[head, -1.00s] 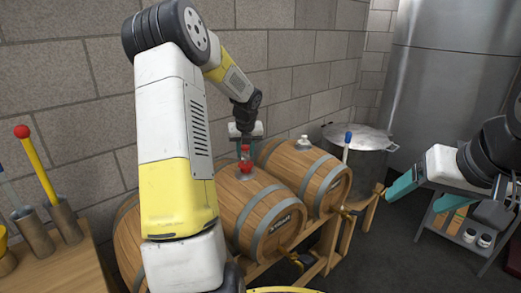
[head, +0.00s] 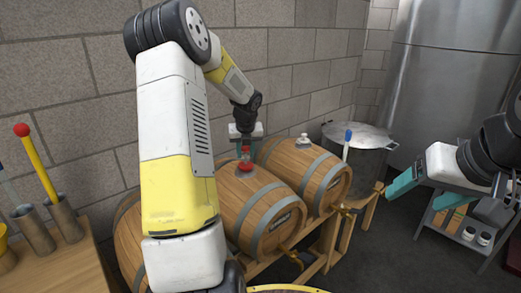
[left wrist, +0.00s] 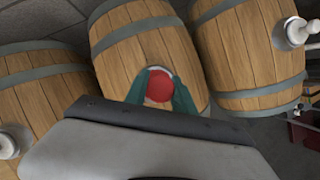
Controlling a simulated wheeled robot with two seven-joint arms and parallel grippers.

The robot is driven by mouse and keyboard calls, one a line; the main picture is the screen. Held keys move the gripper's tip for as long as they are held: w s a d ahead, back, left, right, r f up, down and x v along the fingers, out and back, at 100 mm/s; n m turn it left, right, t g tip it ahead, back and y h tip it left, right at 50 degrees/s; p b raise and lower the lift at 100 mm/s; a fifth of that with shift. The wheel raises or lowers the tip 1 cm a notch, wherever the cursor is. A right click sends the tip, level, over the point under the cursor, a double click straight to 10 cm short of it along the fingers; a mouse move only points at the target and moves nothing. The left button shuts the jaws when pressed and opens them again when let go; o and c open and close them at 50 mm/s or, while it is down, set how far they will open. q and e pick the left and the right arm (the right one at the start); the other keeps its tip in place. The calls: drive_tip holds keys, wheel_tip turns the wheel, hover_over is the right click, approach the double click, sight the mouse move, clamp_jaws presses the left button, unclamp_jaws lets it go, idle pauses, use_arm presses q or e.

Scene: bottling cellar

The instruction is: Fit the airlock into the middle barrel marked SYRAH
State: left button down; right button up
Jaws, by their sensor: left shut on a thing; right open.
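The middle barrel (head: 262,212) lies on its side on a wooden rack, with a dark plate on its front end too small to read. My left gripper (head: 245,150) is over the top of this barrel, shut on the red-topped airlock (head: 246,164). The airlock is upright, its lower end at the barrel top; I cannot tell how deep it sits. In the left wrist view its round red top (left wrist: 159,86) shows between the teal fingers, with the middle barrel (left wrist: 130,45) behind. My right gripper (head: 405,182) is open and empty, far right.
The right barrel (head: 328,188) carries a pale airlock (head: 304,141). The left barrel (head: 127,235) is mostly hidden by my left arm. A steel pot (head: 362,160) stands behind the rack. A wooden bench (head: 62,270) with metal cups is at left, a shelf cart (head: 480,248) at right.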

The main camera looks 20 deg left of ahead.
use_arm(q)
drive_tip(key=c, duration=1)
unclamp_jaws()
drive_tip(key=shift+o, duration=0.2)
drive_tip(key=o, duration=0.5)
drive_tip(key=shift+r, duration=4)
